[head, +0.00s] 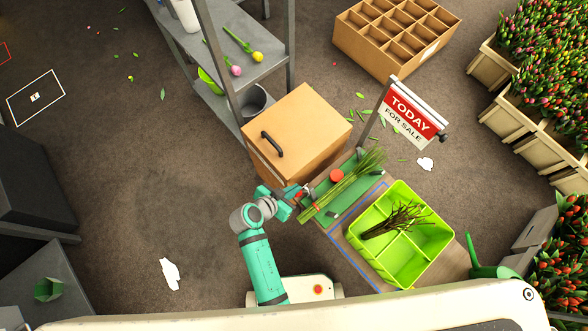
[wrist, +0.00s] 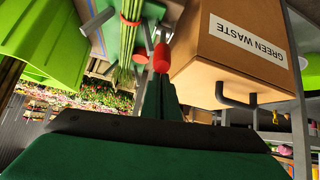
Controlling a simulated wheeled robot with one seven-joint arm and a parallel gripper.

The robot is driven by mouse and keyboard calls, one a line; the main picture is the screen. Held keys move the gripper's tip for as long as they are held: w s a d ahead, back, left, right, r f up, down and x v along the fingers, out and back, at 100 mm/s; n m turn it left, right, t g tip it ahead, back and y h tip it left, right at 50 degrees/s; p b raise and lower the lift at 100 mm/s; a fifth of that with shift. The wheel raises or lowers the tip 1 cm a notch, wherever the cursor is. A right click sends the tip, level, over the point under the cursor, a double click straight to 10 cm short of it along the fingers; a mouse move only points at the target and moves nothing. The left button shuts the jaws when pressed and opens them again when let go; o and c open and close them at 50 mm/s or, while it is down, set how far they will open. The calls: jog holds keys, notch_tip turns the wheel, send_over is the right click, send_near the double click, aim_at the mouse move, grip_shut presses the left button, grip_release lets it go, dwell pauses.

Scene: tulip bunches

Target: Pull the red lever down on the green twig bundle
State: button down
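The green twig bundle (head: 345,187) lies along a green bench beside the orange-brown box; it also shows in the wrist view (wrist: 125,62) with a red band around it. The red lever (wrist: 161,57) has a rounded red end on a grey stem and stands next to the bundle. My gripper (head: 299,194) is at the near end of the bench, close beside the bundle. In the wrist view its fingers (wrist: 160,80) are together, with the red lever end right at their tips. Whether they touch it is unclear.
The box (head: 300,125) with a black handle, labelled GREEN WASTE in the wrist view, stands close to my gripper. A lime crate (head: 440,235) holding brown twigs is to the right. A TODAY FOR SALE sign (head: 408,112) stands behind. Open floor lies left.

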jog(key=shift+w+d+r, duration=0.45)
jog(key=shift+w+r, duration=0.1)
jog(key=shift+r, duration=0.05)
jog(key=shift+w+d+r, duration=0.4)
jog(key=shift+w+r, duration=0.1)
jog(key=shift+r, duration=0.1)
jog(key=a+f+v, duration=0.1)
jog(key=v, duration=0.8)
jog(key=shift+s+a, duration=0.25)
jog(key=shift+s, duration=0.35)
jog(key=shift+f, duration=0.1)
jog(key=s+a+n+t+y, duration=0.35)
jog(key=s+n+y, duration=0.25)
jog(key=s, duration=0.2)
jog(key=s+d+r+n+t, duration=0.1)
jog(key=s+d+r+t, duration=0.1)
jog(key=r, duration=0.6)
jog(key=s+d+r+n+t+y, duration=0.1)
jog(key=s+d+r+t, duration=0.2)
jog(key=r, duration=0.5)
jog(key=shift+s+d+r+t, duration=0.2)
jog(key=shift+s+r+t, duration=0.15)
jog(key=shift+s, duration=0.5)
jog(key=shift+w, duration=0.1)
